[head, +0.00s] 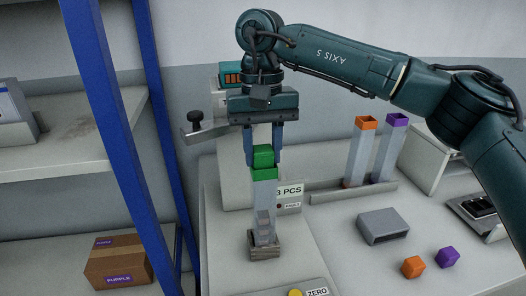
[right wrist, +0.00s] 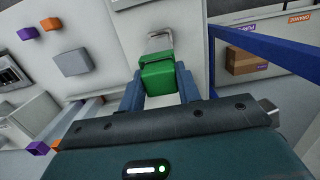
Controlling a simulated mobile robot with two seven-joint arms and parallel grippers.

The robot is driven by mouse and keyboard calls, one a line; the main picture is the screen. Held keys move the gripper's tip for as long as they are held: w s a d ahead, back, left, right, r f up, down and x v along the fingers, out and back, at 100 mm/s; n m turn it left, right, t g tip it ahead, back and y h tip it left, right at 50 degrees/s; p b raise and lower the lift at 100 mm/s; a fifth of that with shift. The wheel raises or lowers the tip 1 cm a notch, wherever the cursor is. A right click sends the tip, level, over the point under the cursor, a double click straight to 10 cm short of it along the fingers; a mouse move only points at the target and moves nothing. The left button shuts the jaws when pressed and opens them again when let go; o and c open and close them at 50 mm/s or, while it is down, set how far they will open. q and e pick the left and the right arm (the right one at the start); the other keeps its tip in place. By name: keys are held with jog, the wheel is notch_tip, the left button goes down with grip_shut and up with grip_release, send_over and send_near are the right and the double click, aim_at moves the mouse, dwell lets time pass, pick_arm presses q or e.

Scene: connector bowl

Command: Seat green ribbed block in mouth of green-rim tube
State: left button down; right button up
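The green ribbed block (head: 263,155) is between the two fingers of my right gripper (head: 264,160), which looks shut on it. The green-rim tube (head: 264,200) stands upright in a small base, clear-walled, with a few pale pieces low inside. The block is right over the green rim (head: 264,175). In the head view its lower edge meets the rim; I cannot tell whether any of it is inside the mouth. In the right wrist view the block (right wrist: 158,77) hides most of the rim. My left gripper is not in view.
Orange-rim (head: 362,150) and purple-rim (head: 389,147) tubes stand in a rack at the back right. A grey block (head: 383,226), an orange cube (head: 413,267) and a purple cube (head: 447,257) lie on the table. A blue post (head: 115,130) and cardboard box (head: 118,263) are left.

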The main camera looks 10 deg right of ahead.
aim_at(262, 146)
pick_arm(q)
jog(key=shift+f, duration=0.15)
pick_arm(e)
jog(key=o, duration=0.4)
jog(key=shift+s+f, duration=0.15)
jog(key=shift+f, duration=0.6)
jog(key=r, duration=0.2)
jog(key=w+r, duration=0.1)
jog(key=r, duration=0.1)
jog(key=shift+w+r, duration=0.15)
jog(key=shift+r, duration=0.25)
jog(key=r, duration=0.4)
jog(key=r+p, duration=0.1)
jog(key=r, duration=0.1)
jog(key=shift+w+r, duration=0.3)
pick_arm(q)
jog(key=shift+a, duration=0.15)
pick_arm(e)
jog(key=shift+r, duration=0.45)
